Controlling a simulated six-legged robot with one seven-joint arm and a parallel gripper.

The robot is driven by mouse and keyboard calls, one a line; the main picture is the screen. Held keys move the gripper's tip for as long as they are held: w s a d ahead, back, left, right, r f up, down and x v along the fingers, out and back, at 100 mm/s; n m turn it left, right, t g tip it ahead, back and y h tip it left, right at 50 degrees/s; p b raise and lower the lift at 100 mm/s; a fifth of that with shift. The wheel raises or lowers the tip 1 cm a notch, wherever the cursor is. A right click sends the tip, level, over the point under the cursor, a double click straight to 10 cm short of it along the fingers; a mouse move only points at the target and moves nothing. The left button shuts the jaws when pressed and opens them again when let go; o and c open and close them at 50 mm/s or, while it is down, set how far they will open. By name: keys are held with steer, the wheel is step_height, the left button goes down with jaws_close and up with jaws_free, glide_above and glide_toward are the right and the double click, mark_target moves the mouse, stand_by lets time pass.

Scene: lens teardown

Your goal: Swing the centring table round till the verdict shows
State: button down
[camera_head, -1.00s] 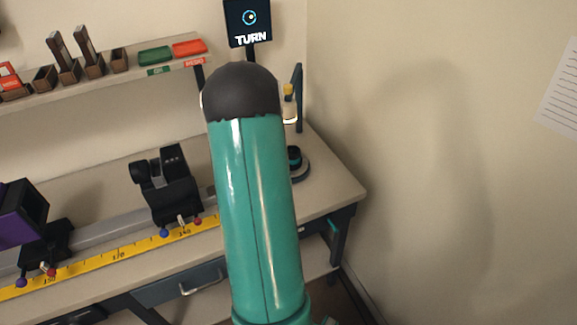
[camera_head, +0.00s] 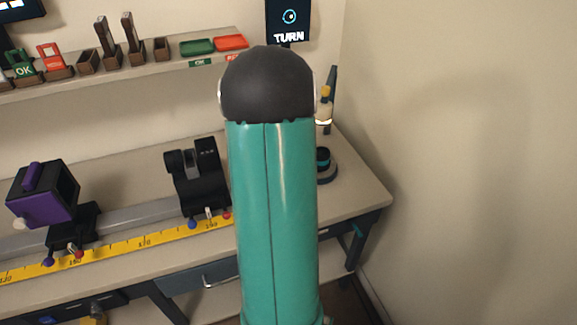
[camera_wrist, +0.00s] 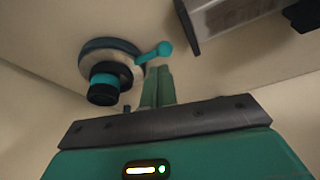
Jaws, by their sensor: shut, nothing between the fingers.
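The centring table (camera_head: 325,165) is a dark round base on the bench's right end, partly behind my arm in the head view. In the wrist view the centring table (camera_wrist: 92,50) has a pale metal disc, a dark cylinder with a teal band (camera_wrist: 104,80) on it, and a teal lever (camera_wrist: 154,52) with a round knob sticking out to the right. My gripper (camera_wrist: 158,72) is shut and empty, its fingertips close to the lever; I cannot tell if they touch. The display (camera_head: 288,20) reads TURN under a ring symbol. My arm hides my gripper in the head view.
A rail with a yellow scale (camera_head: 145,240) carries a black holder (camera_head: 200,180) and a purple unit (camera_head: 42,195). A shelf (camera_head: 130,70) holds green and red trays and wooden blocks. A lamp-like post (camera_head: 324,105) stands behind the table. A metal bar (camera_wrist: 235,18) is at upper right.

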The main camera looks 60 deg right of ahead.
steer(key=s+v, duration=0.2)
steer(key=v, duration=0.6)
steer(key=w+d+f+m, duration=0.1)
steer(key=w+d+f, duration=0.1)
steer(key=d+f, duration=0.1)
steer(key=w+d+f+m, duration=0.1)
steer(key=w+d+f, duration=0.1)
steer(key=f, duration=0.3)
steer(key=w+d+f+m+g, duration=0.1)
steer(key=w+d+f, duration=0.1)
steer(key=d+f, duration=0.3)
steer(key=shift+w+h, duration=0.3)
steer(key=shift+w, duration=0.1)
steer(key=shift+s+a+f, duration=0.15)
steer(key=shift+a+f, duration=0.05)
steer(key=shift+a, duration=0.4)
steer(key=shift+s+a+f, duration=0.1)
steer(key=shift+a+f, duration=0.1)
steer(key=shift+a, duration=0.35)
steer(key=shift+s+a+f, duration=0.15)
steer(key=shift+a+f, duration=0.05)
steer(key=shift+a, duration=0.4)
